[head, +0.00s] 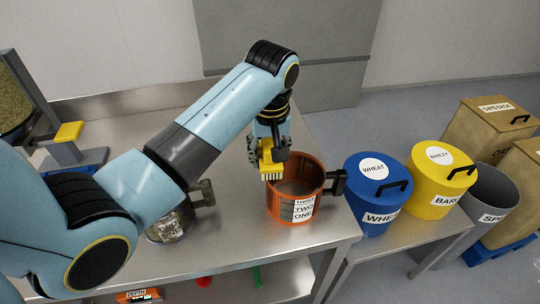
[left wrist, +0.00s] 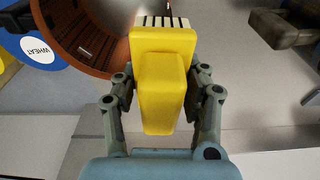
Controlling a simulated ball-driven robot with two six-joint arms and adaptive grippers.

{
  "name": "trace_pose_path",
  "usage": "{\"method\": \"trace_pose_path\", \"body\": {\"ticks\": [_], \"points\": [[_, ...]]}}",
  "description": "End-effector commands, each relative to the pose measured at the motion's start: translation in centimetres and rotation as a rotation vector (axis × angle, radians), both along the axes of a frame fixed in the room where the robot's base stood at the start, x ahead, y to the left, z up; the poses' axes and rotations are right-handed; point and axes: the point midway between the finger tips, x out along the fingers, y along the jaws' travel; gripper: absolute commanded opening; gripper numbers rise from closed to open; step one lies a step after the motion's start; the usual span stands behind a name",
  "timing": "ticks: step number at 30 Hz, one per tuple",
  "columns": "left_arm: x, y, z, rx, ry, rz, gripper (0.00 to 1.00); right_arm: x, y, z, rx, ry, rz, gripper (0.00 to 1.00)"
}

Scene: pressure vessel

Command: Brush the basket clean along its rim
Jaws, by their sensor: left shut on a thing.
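The basket (head: 278,207) is an orange round vessel with a dark handle on its right side and a white label reading THREE, TWO, ONE. It stands upright on the metal table in the head view. Part of its inside (left wrist: 95,45) shows at the upper left of the left wrist view. My left gripper (head: 270,145) is shut on a yellow brush (head: 269,168) with pale bristles. The brush (left wrist: 162,80) is between both fingers in the left wrist view. Its bristles are at the basket's left rim; I cannot tell whether they touch. My right gripper is not in view.
A metal pot (head: 166,228) with a handle is left of the basket, partly behind my arm. A blue WHEAT bin (head: 372,205), a yellow BARLEY bin (head: 437,185) and a grey bin (head: 493,190) stand to the right. The table behind the basket is clear.

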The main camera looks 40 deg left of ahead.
Motion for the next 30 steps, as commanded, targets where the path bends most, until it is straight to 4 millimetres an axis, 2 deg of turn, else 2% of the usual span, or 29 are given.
{"method": "trace_pose_path", "body": {"ticks": [6, 21, 30], "points": [[0.0, 0.0, 0.5, 0.0, -0.001, 0.0, 0.18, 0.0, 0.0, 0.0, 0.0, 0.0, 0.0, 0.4], [0.1, 0.0, 5.7, 0.0, -0.003, 0.0, 0.18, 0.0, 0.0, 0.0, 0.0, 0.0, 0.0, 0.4], [0.0, 0.0, 6.1, -0.001, -0.001, 0.0, 0.18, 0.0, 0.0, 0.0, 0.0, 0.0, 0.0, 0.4]]}}
